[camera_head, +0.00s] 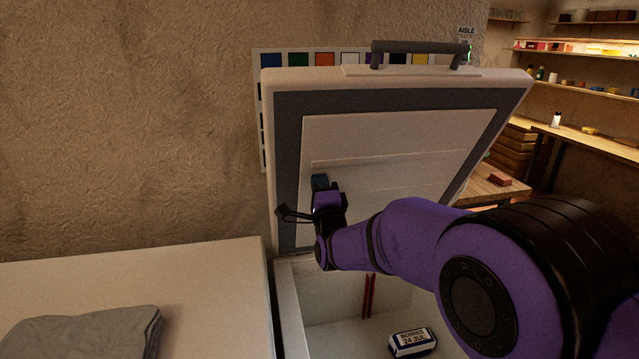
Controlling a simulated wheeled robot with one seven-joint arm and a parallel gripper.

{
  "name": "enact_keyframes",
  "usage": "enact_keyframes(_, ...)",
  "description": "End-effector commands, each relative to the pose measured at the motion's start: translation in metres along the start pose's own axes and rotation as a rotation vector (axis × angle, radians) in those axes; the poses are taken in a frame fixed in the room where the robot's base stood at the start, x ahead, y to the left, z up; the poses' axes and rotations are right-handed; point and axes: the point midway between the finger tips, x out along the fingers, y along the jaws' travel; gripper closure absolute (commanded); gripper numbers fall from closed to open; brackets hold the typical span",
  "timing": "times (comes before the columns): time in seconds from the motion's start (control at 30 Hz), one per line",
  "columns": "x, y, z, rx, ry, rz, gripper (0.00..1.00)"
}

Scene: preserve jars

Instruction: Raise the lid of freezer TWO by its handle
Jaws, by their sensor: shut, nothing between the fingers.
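The freezer lid (288,150) stands raised and tilted back, its inner panel facing me. Its dark handle (420,47) is along the top edge. My gripper (320,183) is shut and empty, in front of the lid's inner panel and well below the handle. I cannot tell whether it touches the panel. The open freezer (292,310) shows below, with a white box labelled "BERRIES 24 JUL" (411,342) on its floor. No freezer number is visible.
A white surface (200,285) with a folded grey cloth (85,335) adjoins at left. A wall chart with coloured squares (297,59) is behind the lid. Shelves (580,88) and a wooden table (497,185) stand at right. My purple arm hides part of the freezer.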

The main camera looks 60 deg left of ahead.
Motion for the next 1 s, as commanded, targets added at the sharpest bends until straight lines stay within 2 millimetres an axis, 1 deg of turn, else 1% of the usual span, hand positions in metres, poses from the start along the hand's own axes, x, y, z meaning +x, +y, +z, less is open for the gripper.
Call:
enact_keyframes(0.17,0.006,0.000,-0.001,0.000,0.001,0.011,1.00)
enact_keyframes(0.4,0.040,-0.001,0.000,0.001,0.002,0.087,1.00)
enact_keyframes(0.6,0.060,0.000,0.000,0.001,0.001,0.136,1.00)
enact_keyframes(0.73,0.063,0.000,0.000,0.000,0.000,0.147,1.00)
enact_keyframes(1.0,0.063,0.000,0.000,-0.001,0.000,0.147,1.00)
